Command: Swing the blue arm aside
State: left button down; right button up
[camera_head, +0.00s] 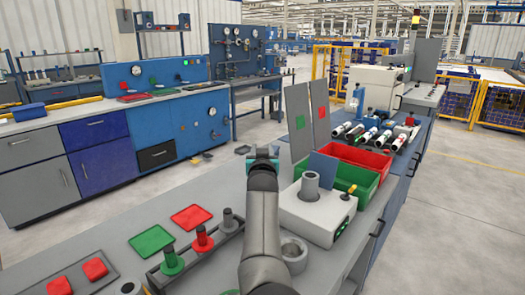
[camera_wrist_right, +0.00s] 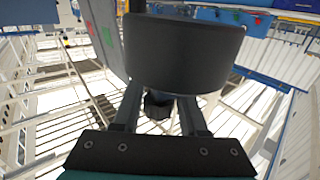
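My right gripper (camera_head: 263,152) is raised over the bench in the middle of the head view, left of a white box-shaped fixture (camera_head: 314,218). In the right wrist view its fingers (camera_wrist_right: 158,112) stand apart at their bases. A large dark rounded part (camera_wrist_right: 185,52) covers their tips, so I cannot tell whether they hold anything. The fixture carries an upright grey cylinder (camera_head: 310,185) and a yellow-tipped lever (camera_head: 350,190). A tilted blue plate (camera_head: 323,168) stands behind the cylinder. I cannot tell whether it is the blue arm. My left gripper is not in view.
Red (camera_head: 360,154) and green (camera_head: 362,180) bins stand behind the fixture. A grey panel (camera_head: 298,122) rises at their left. A grey ring (camera_head: 294,250) lies on the bench front. A peg rack (camera_head: 190,252) and coloured trays (camera_head: 191,216) lie left of my arm.

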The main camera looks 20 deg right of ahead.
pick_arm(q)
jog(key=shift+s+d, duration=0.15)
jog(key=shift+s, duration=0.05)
pick_arm(e)
jog(key=shift+o, duration=1.4)
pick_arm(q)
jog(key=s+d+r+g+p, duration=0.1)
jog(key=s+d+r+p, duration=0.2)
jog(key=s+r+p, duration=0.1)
pick_arm(e)
notch_tip(320, 180, up, 20)
